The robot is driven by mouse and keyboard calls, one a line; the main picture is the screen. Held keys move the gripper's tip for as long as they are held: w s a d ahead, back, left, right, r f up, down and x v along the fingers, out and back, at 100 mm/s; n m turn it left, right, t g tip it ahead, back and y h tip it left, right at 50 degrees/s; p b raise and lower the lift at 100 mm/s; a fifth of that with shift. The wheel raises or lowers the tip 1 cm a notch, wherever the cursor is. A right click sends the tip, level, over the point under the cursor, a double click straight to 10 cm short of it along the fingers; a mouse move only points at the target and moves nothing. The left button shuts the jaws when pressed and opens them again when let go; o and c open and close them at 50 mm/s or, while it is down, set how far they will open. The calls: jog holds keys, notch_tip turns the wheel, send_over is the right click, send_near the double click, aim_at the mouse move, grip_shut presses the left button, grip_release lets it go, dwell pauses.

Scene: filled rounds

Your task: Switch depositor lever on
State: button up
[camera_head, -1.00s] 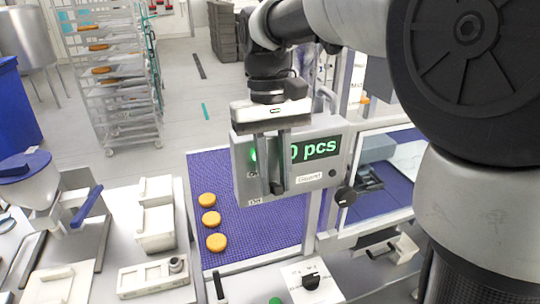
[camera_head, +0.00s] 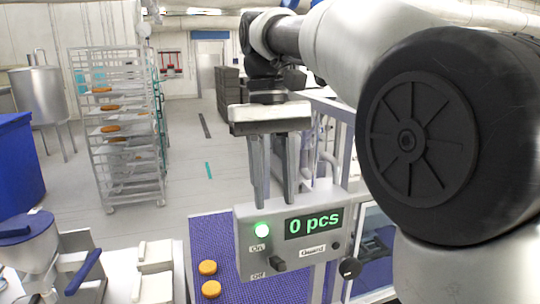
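A purple belt (camera_head: 212,245) with round orange-brown pieces (camera_head: 208,267) runs left of the box. A black knob (camera_head: 349,267) is at its lower right. A blue-handled machine (camera_head: 84,275) stands front left. A tray rack (camera_head: 125,165) is behind. My arm covers the right side.

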jog(key=r, duration=0.3)
jog(key=w+r, duration=0.1)
jog(key=r, duration=0.1)
jog(key=shift+a, duration=0.15)
jog(key=shift+s, duration=0.1)
jog(key=s+d+f+m+t, duration=0.1)
jog(key=s+d+f+t, duration=0.3)
jog(key=s+d+f, duration=0.2)
jog(key=s+d+f+m+t, duration=0.2)
jog(key=s+d+f+t, duration=0.1)
jog(key=s+d+f, duration=0.3)
notch_tip(320, 180, down, 5)
jog(key=s, duration=0.2)
jog(key=shift+s+r+t+y, duration=0.2)
jog(key=shift+s+t+y, duration=0.1)
jog(key=shift+t, duration=0.1)
jog(key=shift+o, duration=0.2)
jog(key=shift+a, duration=0.1)
dwell(0.4)
